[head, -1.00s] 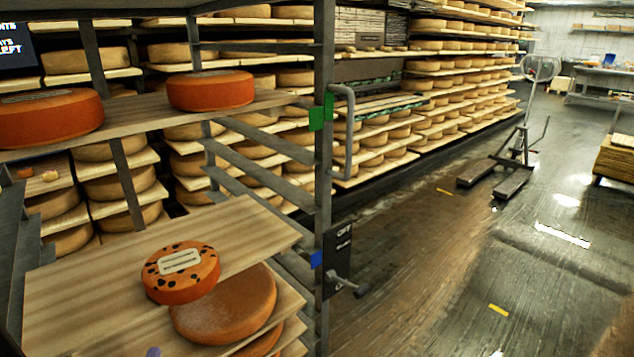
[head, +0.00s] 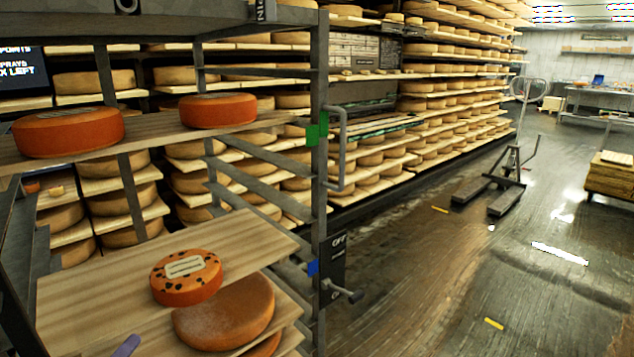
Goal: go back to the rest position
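An orange cheese wheel with dark spots and a pale label (head: 186,277) lies on a wooden board (head: 90,290) of the near metal rack (head: 319,180). A larger tan wheel (head: 225,315) lies on the board below it, partly hidden. Two red-orange wheels, one on the left (head: 68,132) and one on the right (head: 218,111), lie on the upper board.
A black plate with a lever (head: 334,265) is on the rack's right post, below a grey handle (head: 337,150). Shelves full of cheese (head: 450,85) line the back. The wet floor (head: 430,290) at the right is open, with a pallet jack (head: 495,185) further off.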

